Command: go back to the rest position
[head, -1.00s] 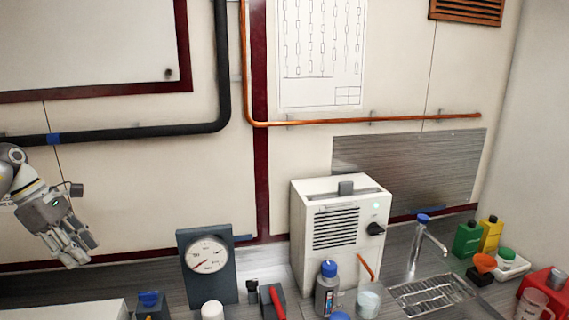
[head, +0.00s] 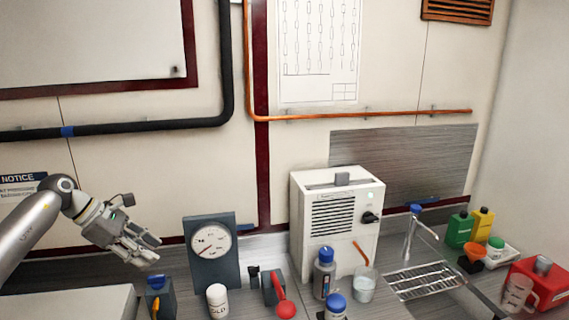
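My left arm comes in from the left edge, and its gripper (head: 150,252) hangs in the air over the left part of the counter. It points down and to the right, left of the dark gauge box (head: 211,272). Its fingers look spread apart, with nothing between them. My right gripper is not in view.
On the counter stand a white bottle (head: 217,301), a red-handled lever (head: 284,306), a grey bottle with a blue cap (head: 324,276), a beaker (head: 364,288) and a white vented box (head: 335,237).

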